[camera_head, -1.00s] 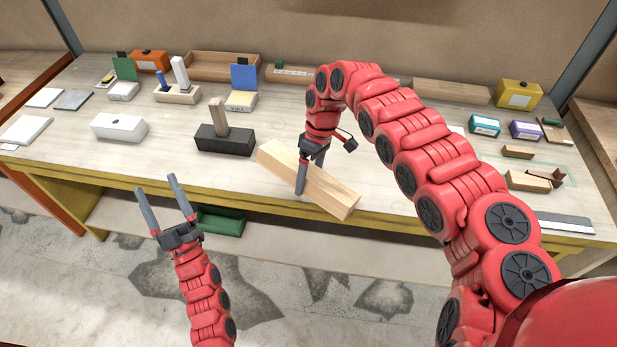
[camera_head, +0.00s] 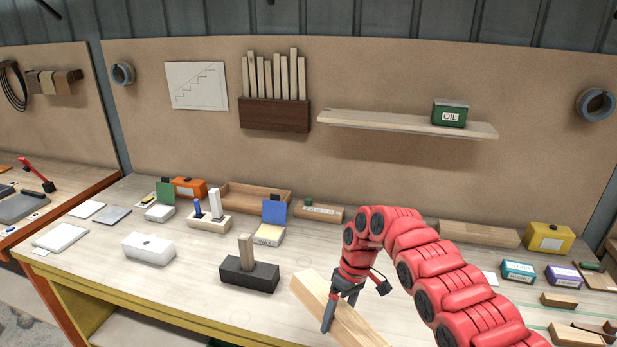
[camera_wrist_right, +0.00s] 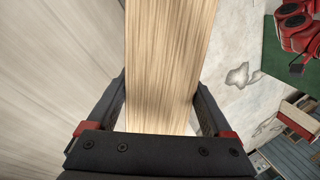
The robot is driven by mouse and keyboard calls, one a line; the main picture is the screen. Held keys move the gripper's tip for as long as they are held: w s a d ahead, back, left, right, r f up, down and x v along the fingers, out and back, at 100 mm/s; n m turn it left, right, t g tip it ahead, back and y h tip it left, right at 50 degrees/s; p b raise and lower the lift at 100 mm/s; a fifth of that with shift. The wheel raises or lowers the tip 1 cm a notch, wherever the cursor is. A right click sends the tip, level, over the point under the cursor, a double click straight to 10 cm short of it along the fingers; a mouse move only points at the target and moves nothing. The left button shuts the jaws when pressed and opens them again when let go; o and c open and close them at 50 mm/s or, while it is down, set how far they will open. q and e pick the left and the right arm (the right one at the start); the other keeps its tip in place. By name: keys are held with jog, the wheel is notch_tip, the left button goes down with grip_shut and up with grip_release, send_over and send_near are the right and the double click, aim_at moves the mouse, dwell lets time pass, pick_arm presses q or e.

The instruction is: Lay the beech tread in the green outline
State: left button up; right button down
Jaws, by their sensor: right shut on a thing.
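The beech tread (camera_head: 312,293) is a long pale wooden block lying slantwise near the front edge of the bench, its near end cut off by the frame. My right gripper (camera_head: 341,304) is shut on it from above, one finger showing on its near side. In the right wrist view the tread (camera_wrist_right: 170,65) runs between the two fingers. I cannot tell whether the tread is lifted off the bench. A thin green line, seemingly part of the green outline (camera_head: 540,328), shows at the lower right, mostly cut off or hidden by my right arm. My left gripper is not visible.
A black block with an upright wooden peg (camera_head: 249,273) stands just left of the tread. A white box (camera_head: 148,248) is farther left. Teal (camera_head: 518,271) and purple (camera_head: 563,275) boxes and small wooden blocks (camera_head: 558,300) crowd the right side. A shelf (camera_head: 400,124) hangs above.

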jog(key=w+d+r+m+t, duration=0.1)
jog(key=w+d+r+m, duration=0.1)
jog(key=d+r+m, duration=0.2)
jog(key=w+d+r+m+t+y, duration=0.1)
jog(key=w+d+r+m, duration=0.2)
jog(key=d+r+m, duration=0.1)
notch_tip(320, 180, up, 2)
jog(key=shift+d+r, duration=0.1)
jog(key=shift+d, duration=0.6)
jog(key=shift+w+a, duration=0.1)
